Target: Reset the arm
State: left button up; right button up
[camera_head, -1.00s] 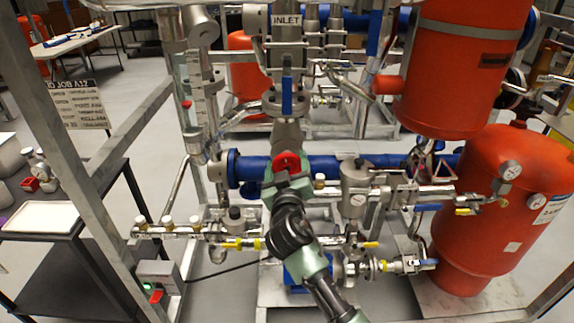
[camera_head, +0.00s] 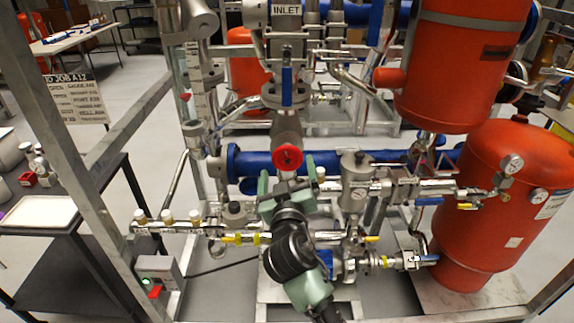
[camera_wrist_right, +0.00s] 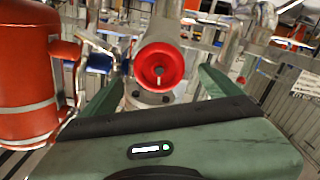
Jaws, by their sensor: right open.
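My right gripper (camera_head: 286,185) is in the middle of the head view, its green fingers spread apart and empty. A red round handwheel (camera_head: 287,157) on a grey valve body is just beyond the fingertips and stands clear of them. In the right wrist view the same red handwheel (camera_wrist_right: 160,67) faces the camera, between and beyond the two green fingers (camera_wrist_right: 162,82). Its hub and dark centre show. My left gripper is not in view.
Red tanks (camera_head: 500,190) stand at the right, with blue pipes (camera_head: 340,160) behind the valve. A grey box with a green light (camera_head: 158,275) is low at the left. Pipes crowd both sides.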

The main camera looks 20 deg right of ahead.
jog(key=shift+v, duration=0.8)
jog(key=s+a+f+n+g+y, duration=0.1)
jog(key=s+f+n+g+y, duration=0.15)
jog(key=f, duration=1.35)
jog(key=s+a+f+n+g+y, duration=0.1)
jog(key=f+g, duration=0.2)
jog(key=f, duration=1.3)
jog(key=s+d+f+g+y, duration=0.1)
jog(key=s+f+g, duration=0.2)
jog(key=s+f, duration=0.6)
jog(key=s+d+f+g, duration=0.1)
jog(key=s+f+g, duration=0.1)
jog(key=s+f, duration=0.75)
jog(key=s+d+f+g, duration=0.2)
jog(key=s+f, duration=0.3)
jog(key=s, duration=0.5)
jog(key=s+d+f+m+g, duration=0.1)
jog(key=s+d+f+g, duration=0.1)
jog(key=s+f, duration=0.4)
jog(key=s+d+f+m+g, duration=0.1)
jog(key=s+f, duration=0.5)
jog(key=s, duration=0.8)
jog(key=shift+d+g, duration=0.45)
jog(key=shift+d, duration=0.2)
